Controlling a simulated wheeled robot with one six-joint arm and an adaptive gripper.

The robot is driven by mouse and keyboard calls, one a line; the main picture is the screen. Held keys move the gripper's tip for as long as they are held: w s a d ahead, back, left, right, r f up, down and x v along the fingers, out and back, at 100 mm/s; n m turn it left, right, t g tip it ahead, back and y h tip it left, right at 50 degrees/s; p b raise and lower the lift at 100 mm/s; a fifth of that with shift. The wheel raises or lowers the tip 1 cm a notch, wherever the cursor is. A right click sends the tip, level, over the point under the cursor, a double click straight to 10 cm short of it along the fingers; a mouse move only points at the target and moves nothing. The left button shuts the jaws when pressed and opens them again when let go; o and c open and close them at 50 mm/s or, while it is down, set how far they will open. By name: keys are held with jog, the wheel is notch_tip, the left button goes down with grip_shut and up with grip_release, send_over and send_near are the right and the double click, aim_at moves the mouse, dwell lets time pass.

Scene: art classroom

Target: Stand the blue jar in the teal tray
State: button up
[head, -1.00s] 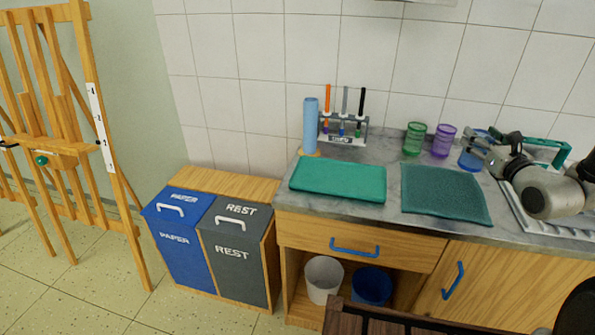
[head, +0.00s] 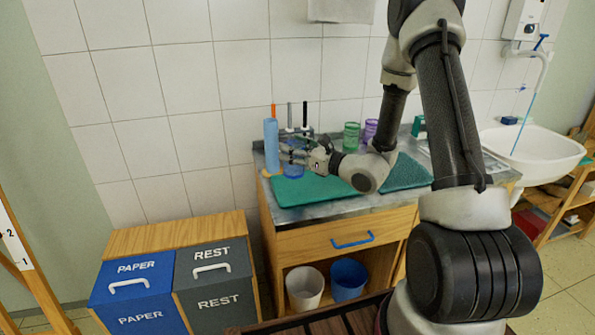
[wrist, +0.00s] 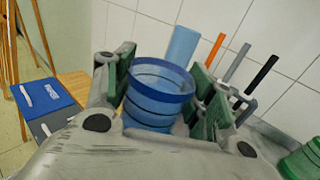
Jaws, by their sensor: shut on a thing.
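My gripper (head: 291,154) is shut on the blue jar (head: 293,171), a see-through ribbed cup held about upright. In the wrist view the jar (wrist: 160,92) sits between the two fingers, its open rim facing up. In the head view the jar appears over or just behind the back left part of the teal tray (head: 305,192), a flat green-teal shape on the counter. Whether its base touches the tray cannot be told. My arm hides part of the tray's right side.
A blue cylinder (head: 271,146) stands close left of the jar. A rack with orange, grey and black markers (wrist: 264,74) is just behind. Green (head: 351,137) and purple (head: 370,132) cups stand further right. A darker teal mat (head: 408,172) lies right of the tray.

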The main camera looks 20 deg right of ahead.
aim_at(302, 168)
jog(key=shift+f, duration=2.65)
jog(key=shift+f, duration=0.1)
jog(key=o, duration=1)
jog(key=shift+d, duration=0.1)
